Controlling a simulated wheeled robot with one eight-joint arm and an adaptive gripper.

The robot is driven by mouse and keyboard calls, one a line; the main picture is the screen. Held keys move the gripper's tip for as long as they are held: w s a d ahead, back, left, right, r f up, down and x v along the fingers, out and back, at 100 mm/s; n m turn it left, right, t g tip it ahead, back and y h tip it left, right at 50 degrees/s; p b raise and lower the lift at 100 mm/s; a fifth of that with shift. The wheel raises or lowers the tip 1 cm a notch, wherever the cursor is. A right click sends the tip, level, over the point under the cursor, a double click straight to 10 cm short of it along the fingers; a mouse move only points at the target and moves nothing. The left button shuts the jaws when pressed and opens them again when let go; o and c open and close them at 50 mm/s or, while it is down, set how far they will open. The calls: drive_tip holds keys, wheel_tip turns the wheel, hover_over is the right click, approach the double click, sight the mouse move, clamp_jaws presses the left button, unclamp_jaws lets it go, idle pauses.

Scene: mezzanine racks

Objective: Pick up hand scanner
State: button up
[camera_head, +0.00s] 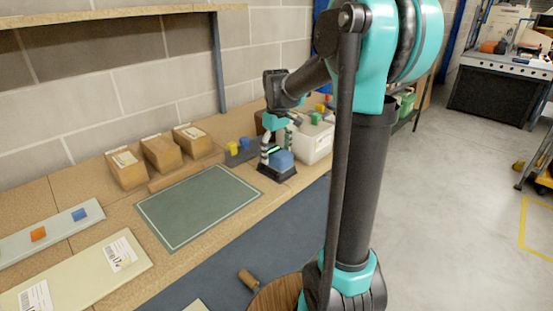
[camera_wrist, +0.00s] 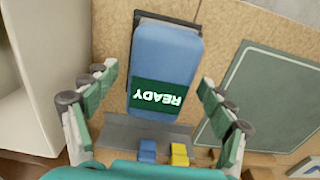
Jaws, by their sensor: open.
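The hand scanner (camera_wrist: 168,56) is a blue block-like device with a green panel reading "READY". It sits on a dark base (camera_head: 277,173) on the wooden bench, and its blue top (camera_head: 281,159) shows in the head view beneath my gripper. My gripper (camera_wrist: 158,90) is open in the wrist view, with one finger on each side of the scanner and visible gaps to it. In the head view my gripper (camera_head: 276,152) points down over the scanner.
A white bin (camera_head: 318,146) with colored blocks stands right behind the scanner. A grey strip (camera_wrist: 120,130) with a blue and a yellow block lies close by. A green mat (camera_head: 197,204) lies left, with several cardboard boxes (camera_head: 161,153) behind it.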

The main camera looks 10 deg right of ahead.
drive_tip(key=shift+f, duration=0.1)
drive_tip(key=shift+c, duration=0.3)
drive_tip(key=c, duration=1.4)
